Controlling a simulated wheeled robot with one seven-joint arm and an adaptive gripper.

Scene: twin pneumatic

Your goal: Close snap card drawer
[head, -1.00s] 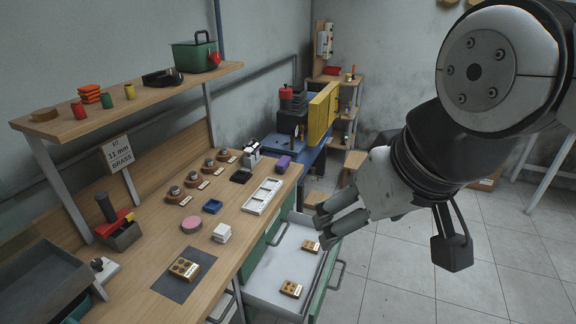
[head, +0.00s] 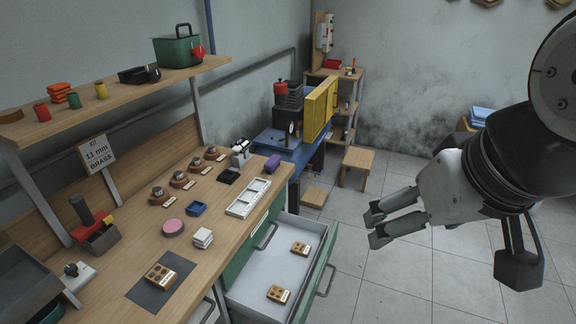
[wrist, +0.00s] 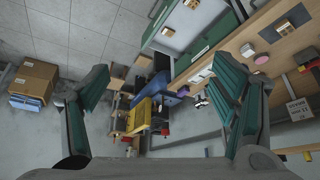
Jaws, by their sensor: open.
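The open drawer (head: 262,287) is pulled out from the green cabinet under the workbench. It has a pale inside, a green front and a grey bar handle (head: 327,281). Two wooden snap cards lie in it, a farther one (head: 300,249) and a nearer one (head: 279,294). My gripper (head: 372,226) is open and empty, above the floor to the right of the drawer front, apart from the handle. In the wrist view the drawer (wrist: 173,27) is at the top, beyond the open fingers (wrist: 160,100).
The wooden workbench (head: 135,238) along the left holds several small parts, a white tray (head: 249,197) and a card on a dark mat (head: 140,293). A low stool (head: 357,168) stands by the far shelves. Cardboard boxes (wrist: 35,80) show in the wrist view. The tiled floor right of the drawer is clear.

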